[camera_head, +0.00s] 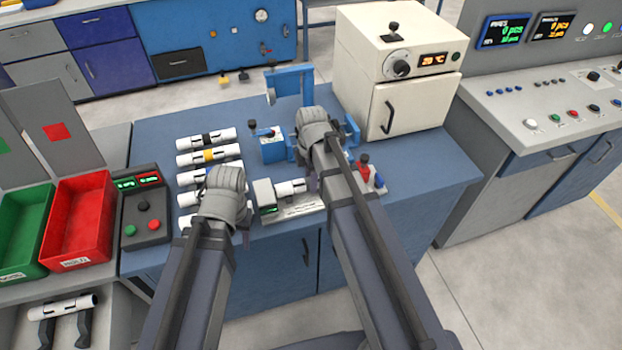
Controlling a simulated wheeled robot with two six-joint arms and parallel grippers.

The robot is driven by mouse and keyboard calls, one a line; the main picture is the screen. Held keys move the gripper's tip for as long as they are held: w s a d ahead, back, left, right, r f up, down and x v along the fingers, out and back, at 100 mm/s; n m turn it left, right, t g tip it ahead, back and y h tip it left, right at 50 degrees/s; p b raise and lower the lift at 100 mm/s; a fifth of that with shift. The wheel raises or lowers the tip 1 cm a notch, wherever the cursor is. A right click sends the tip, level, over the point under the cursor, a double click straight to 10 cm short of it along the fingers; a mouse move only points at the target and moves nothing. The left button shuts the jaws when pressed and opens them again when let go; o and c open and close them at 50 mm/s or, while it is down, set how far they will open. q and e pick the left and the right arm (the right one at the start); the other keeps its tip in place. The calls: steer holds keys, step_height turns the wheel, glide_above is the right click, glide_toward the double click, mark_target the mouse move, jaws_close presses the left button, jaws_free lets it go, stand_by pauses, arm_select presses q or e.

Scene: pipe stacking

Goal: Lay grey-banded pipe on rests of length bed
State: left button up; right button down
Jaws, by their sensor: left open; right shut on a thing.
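The length bed (296,210) is a light plate with a small display block (265,196) at its left end, near the table's front edge. A white pipe with a dark band (288,187) lies along the bed, level, just right of the block. Its right part is hidden behind my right arm, and I cannot tell whether it touches the rests. My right gripper (312,182) reaches down at that pipe and is shut on it; the fingers are mostly hidden. My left gripper (245,236) is open and empty, left of the bed, covering the right ends of the lower racked pipes.
Several white pipes (207,157) lie in a row on the left. Behind the bed stand blue fixtures (290,86) and a cream oven (400,90). Red and blue handles (364,172) stand right. A button box (143,208), a red bin (78,214) and a green bin (25,224) stand left.

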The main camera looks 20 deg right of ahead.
steer(key=shift+f, duration=0.15)
steer(key=shift+c, duration=1.4)
jaws_free()
step_height(320, 180, up, 8)
steer(key=p, duration=0.7)
steer(key=shift+s+p, duration=0.1)
steer(key=shift+p, duration=0.3)
steer(key=shift+f, duration=0.1)
